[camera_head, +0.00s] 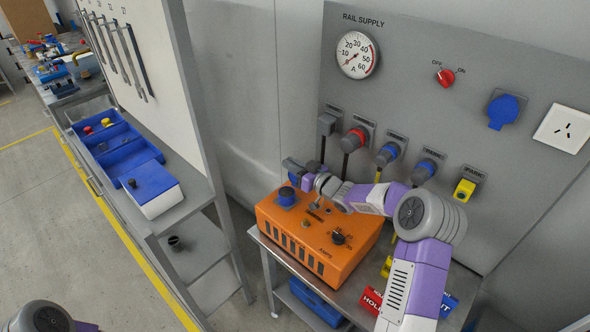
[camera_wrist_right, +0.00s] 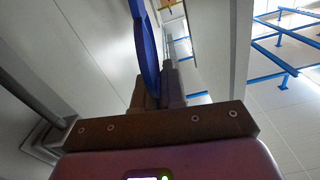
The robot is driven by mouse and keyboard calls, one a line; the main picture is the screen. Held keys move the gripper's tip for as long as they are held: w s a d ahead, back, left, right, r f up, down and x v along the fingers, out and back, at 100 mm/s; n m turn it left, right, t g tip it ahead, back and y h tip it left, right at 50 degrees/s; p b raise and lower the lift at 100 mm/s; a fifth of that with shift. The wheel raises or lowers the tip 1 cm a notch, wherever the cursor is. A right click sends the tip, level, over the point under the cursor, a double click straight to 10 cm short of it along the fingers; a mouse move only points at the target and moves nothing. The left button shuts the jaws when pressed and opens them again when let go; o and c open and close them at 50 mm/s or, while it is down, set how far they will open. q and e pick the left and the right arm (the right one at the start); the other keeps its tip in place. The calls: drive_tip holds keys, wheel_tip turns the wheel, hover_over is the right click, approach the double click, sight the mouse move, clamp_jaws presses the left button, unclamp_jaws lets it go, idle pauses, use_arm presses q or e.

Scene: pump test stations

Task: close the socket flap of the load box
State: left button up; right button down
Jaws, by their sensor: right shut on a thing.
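The orange load box (camera_head: 318,236) stands on a grey bench below the panel. A round blue socket (camera_head: 287,196) sits on its top at the back left. My right arm reaches over the box, and my right gripper (camera_head: 300,172) is just above and behind the socket. In the right wrist view, the blue socket flap (camera_wrist_right: 149,45) stands edge-on at the fingers of my right gripper (camera_wrist_right: 158,88), which are shut on it. The flap is raised, not lying over the socket. My left gripper is out of view; only a piece of my left arm shows.
The panel (camera_head: 470,110) behind has a gauge (camera_head: 357,55), a red switch (camera_head: 445,76), a blue capped socket (camera_head: 503,110) and several cable plugs. Red HOLD tags (camera_head: 370,300) lie at the box's right front. A shelf with blue bins (camera_head: 115,142) stands left.

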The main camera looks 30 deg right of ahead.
drive_tip(key=shift+s+a+n+b, duration=0.25)
drive_tip(key=shift+a+n+b, duration=0.3)
drive_tip(key=shift+n+b, duration=0.45)
drive_tip(key=shift+s+a+n+b, duration=0.2)
drive_tip(key=shift+a+n+b, duration=0.3)
drive_tip(key=shift+n+b, duration=0.45)
drive_tip(key=c, duration=1.3)
unclamp_jaws()
drive_tip(key=v, duration=0.7)
drive_tip(key=shift+s+p, duration=0.25)
drive_tip(key=shift+p, duration=0.1)
drive_tip(key=shift+d, duration=0.1)
